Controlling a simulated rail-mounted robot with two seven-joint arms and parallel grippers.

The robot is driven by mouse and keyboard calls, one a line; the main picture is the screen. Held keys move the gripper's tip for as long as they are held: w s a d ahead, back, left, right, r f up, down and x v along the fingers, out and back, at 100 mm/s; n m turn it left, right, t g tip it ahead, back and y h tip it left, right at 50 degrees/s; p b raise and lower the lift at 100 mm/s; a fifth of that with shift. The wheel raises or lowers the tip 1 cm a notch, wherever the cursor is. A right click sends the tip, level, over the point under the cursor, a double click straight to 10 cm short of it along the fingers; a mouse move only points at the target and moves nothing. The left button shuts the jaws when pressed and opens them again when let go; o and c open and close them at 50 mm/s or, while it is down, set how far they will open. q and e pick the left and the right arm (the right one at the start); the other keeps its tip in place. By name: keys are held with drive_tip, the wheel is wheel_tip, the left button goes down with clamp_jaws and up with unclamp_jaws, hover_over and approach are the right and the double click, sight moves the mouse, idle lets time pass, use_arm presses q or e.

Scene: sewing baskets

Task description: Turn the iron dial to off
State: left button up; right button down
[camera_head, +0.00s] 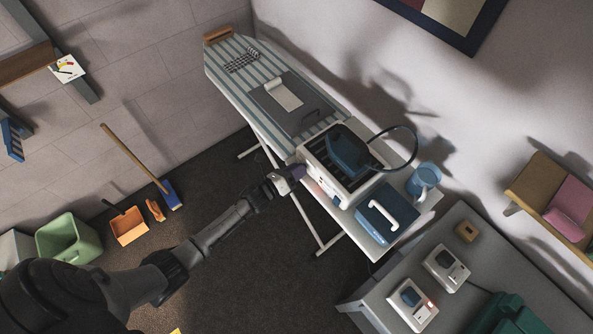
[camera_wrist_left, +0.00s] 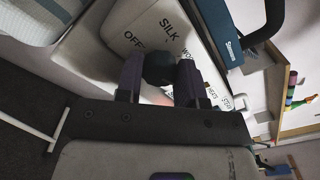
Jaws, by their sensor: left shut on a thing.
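The iron station (camera_head: 352,190) is a white box at the near end of the ironing board, with a dark blue iron (camera_head: 346,148) on top. In the left wrist view its pale front panel (camera_wrist_left: 125,32) carries printed words, among them SILK and OFF, around a dark round dial (camera_wrist_left: 159,67). My left gripper (camera_head: 297,173) is at this panel. In the left wrist view its two purple fingers (camera_wrist_left: 160,78) are on either side of the dial and shut on it. The way the dial points cannot be told. A reddish glow shows beside the fingers.
The striped ironing board (camera_head: 222,72) runs back from the station. A blue box with a white handle (camera_head: 385,222) and a blue jug (camera_head: 424,180) stand nearby. A grey table (camera_head: 378,294) with two switch boxes is at the lower right.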

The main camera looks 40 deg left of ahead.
use_arm(q)
drive_tip(key=n, duration=3.4)
drive_tip(key=shift+d+f+n+b, duration=0.1)
drive_tip(key=shift+f+n+b, duration=0.1)
drive_tip(key=shift+n+b, duration=0.2)
drive_tip(key=shift+n, duration=0.3)
drive_tip(key=o, duration=0.9)
drive_tip(key=shift+s, duration=0.1)
